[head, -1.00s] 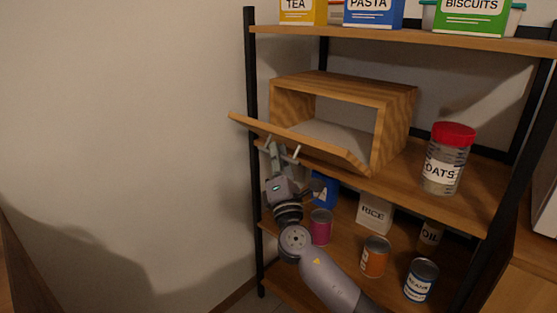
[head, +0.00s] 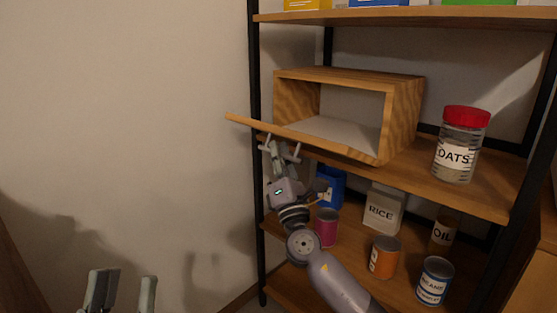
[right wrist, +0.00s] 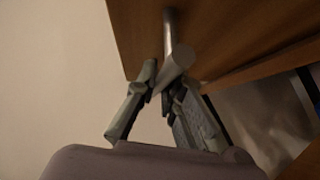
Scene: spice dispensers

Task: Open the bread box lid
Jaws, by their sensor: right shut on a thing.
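The wooden bread box (head: 408,105) stands on the middle shelf with its front uncovered and its inside empty. Its lid (head: 260,128) is swung down at the front and seen nearly edge-on, sticking out to the left. My right gripper (head: 279,148) is under the lid, at the lid's metal bar handle (head: 296,156). In the right wrist view the grey handle (right wrist: 175,62) lies between the fingertips of my right gripper (right wrist: 163,90), which is shut on it. My left gripper (head: 126,290) is at the bottom left, its two fingers apart and empty, away from the box.
The oats jar (head: 461,145) stands right of the box. Below are a magenta can (head: 327,227), a blue container (head: 331,187), a rice bag (head: 383,209), an orange can (head: 384,257), an oil bottle (head: 444,232) and a beans can (head: 435,281). Boxes stand on the top shelf.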

